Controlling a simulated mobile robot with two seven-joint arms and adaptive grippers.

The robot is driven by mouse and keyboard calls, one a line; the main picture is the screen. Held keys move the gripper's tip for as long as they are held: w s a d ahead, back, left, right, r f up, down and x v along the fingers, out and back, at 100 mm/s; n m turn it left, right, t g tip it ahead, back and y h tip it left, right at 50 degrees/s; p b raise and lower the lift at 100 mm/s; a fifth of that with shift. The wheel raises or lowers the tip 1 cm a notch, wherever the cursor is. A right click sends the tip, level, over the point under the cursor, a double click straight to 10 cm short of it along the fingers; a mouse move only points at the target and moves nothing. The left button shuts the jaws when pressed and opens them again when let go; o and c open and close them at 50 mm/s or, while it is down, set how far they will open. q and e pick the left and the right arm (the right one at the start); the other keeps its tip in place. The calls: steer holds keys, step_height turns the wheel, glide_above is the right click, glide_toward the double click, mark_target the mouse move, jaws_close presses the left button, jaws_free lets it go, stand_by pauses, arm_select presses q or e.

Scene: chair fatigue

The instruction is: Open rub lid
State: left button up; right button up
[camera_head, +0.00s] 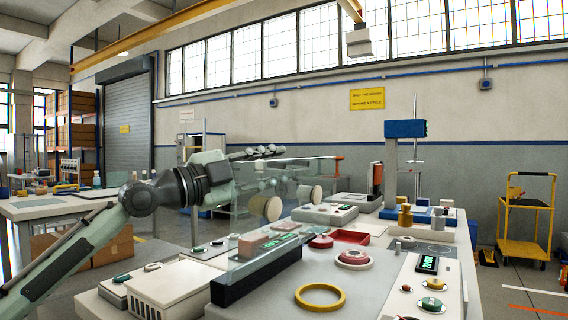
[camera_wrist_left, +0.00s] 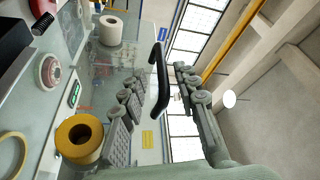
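In the left wrist view the black handle (camera_wrist_left: 158,80) shows plainly at the clear panel's edge. My left gripper (camera_head: 267,168) is at the handle with its fingers apart. In the wrist view the handle lies between the two fingers; contact cannot be told. The lower finger looks faint, apparently seen through the clear panel. My right gripper is not in view.
A yellow ring (camera_head: 320,297) lies on the bench (camera_head: 375,280) in front of the tester. A red round dial (camera_head: 353,257), a red tray (camera_head: 350,237) and a green-display panel (camera_head: 427,265) are to the right. A white vented box (camera_head: 170,290) sits below my left arm.

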arm_select(q)
steer(key=v, duration=0.9)
steer(key=shift+s+a, duration=0.2)
steer(key=shift+s, duration=0.05)
